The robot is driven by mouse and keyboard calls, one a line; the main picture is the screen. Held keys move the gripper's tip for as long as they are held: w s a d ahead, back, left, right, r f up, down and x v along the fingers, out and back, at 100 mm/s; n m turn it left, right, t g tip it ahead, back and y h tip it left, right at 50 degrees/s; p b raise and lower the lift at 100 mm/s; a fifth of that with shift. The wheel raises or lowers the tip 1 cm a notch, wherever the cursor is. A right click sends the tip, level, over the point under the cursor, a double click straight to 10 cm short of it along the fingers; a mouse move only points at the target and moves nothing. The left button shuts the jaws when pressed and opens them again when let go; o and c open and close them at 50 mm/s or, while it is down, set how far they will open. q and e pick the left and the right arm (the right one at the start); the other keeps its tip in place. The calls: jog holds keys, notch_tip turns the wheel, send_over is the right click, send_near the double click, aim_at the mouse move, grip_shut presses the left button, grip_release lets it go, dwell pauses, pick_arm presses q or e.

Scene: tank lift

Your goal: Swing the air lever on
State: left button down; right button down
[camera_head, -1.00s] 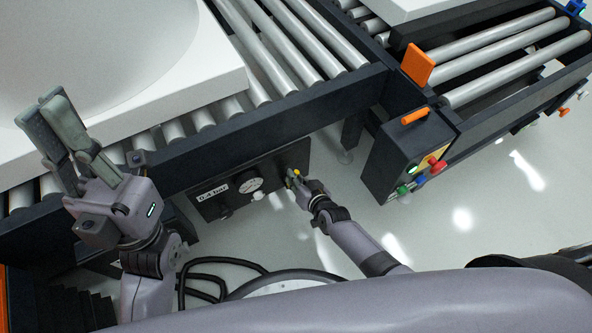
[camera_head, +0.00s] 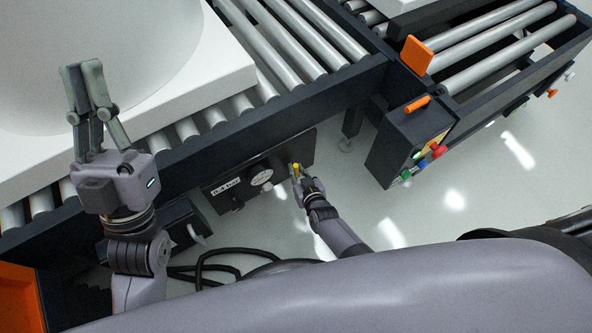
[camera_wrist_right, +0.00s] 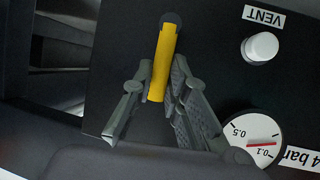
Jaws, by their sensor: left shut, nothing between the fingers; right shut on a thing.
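The yellow air lever (camera_wrist_right: 162,62) sticks out from a black panel (camera_wrist_right: 205,55). In the right wrist view it stands nearly upright, tilted slightly, with its pivot at the top. My right gripper (camera_wrist_right: 165,78) is shut on the lever, one finger on each side. In the head view the lever (camera_head: 296,168) is small and partly hidden by my right gripper (camera_head: 298,177). My left gripper (camera_head: 83,75) is shut and empty, pointing up in front of the white slab at the left, far from the panel.
The panel carries a pressure gauge (camera_wrist_right: 252,140) and a white VENT knob (camera_wrist_right: 261,47). A roller conveyor (camera_head: 290,45) runs above the panel. A control box (camera_head: 408,150) with coloured buttons stands to the right. Black hoses (camera_head: 215,262) curl near the floor at the left.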

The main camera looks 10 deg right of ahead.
jog(key=c, duration=1.6)
grip_release()
jog(key=shift+o, duration=0.2)
jog(key=v, duration=1.2)
